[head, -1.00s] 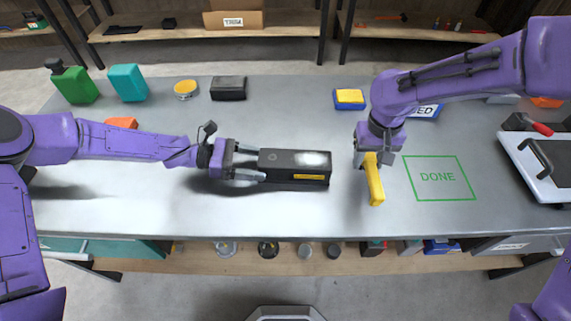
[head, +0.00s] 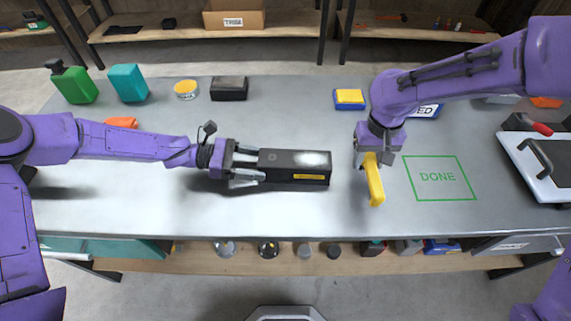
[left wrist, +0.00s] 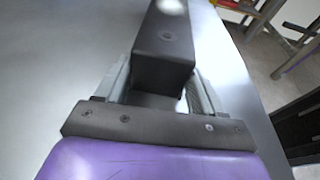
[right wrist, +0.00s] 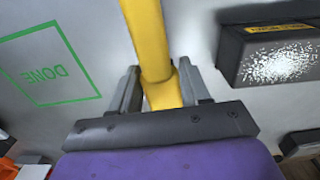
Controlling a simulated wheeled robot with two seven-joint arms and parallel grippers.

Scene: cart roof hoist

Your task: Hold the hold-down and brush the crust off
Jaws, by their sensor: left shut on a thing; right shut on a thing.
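The hold-down is a black block (head: 295,172) with a yellow label, lying on the grey table. A patch of white crust (head: 314,159) covers the right end of its top; it also shows in the right wrist view (right wrist: 280,64). My left gripper (head: 256,168) is shut on the block's left end, one finger on each side, as the left wrist view (left wrist: 158,85) shows. My right gripper (head: 368,155) is shut on a yellow handle (head: 375,185), right of the block and apart from it. The brush's bristles cannot be made out.
A green DONE outline (head: 438,178) on the table at right is empty. A white tray (head: 540,180) stands at the right edge. A yellow-blue sponge (head: 349,98), a second black block (head: 229,88) and a yellow tin (head: 186,88) stand at the back. The front middle is clear.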

